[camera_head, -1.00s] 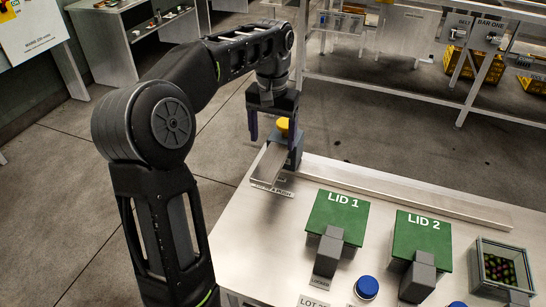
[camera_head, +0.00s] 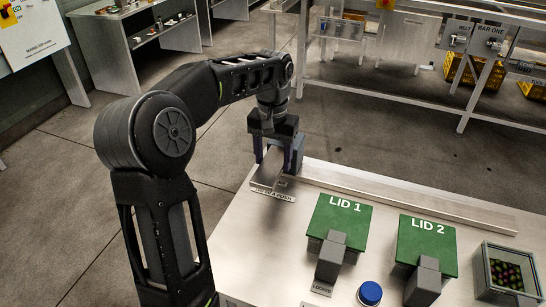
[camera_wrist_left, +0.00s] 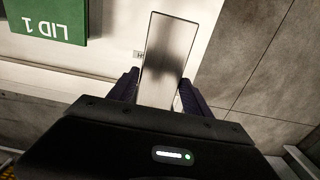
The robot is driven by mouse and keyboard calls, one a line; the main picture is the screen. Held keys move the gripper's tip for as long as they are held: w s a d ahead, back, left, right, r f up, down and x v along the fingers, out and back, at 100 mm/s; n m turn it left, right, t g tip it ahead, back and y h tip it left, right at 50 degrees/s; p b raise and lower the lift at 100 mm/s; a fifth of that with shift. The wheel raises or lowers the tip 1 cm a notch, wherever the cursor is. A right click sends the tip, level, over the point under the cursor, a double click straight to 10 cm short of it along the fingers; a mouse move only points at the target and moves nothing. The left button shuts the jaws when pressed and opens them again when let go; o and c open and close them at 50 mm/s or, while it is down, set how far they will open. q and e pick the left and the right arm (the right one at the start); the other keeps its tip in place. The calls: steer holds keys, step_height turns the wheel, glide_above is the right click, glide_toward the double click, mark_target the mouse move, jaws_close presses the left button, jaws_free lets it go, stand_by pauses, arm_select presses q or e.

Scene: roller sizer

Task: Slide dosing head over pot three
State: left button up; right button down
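The dosing head, a grey block (camera_head: 299,146) with a flat metal arm (camera_head: 267,177) reaching toward the front, stands at the left end of the rail. My left gripper (camera_head: 277,160) is lowered over it, its dark purple fingers spread to either side. The yellow knob is hidden by my gripper. In the left wrist view the metal arm (camera_wrist_left: 167,50) lies between the fingers (camera_wrist_left: 160,95); any contact is unclear. At the far right an open grey pot (camera_head: 485,275), seemingly pot three, holds dark coloured pieces. My right gripper is out of view.
A straight metal rail (camera_head: 410,199) runs along the table's back edge to the right and looks clear. Green lids marked LID 1 (camera_head: 338,222) and LID 2 (camera_head: 426,247) cover two pots, with grey latches in front. A blue button (camera_head: 370,292) is between the latches.

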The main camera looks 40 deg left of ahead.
arm_select(q)
jaws_close()
stand_by(0.4)
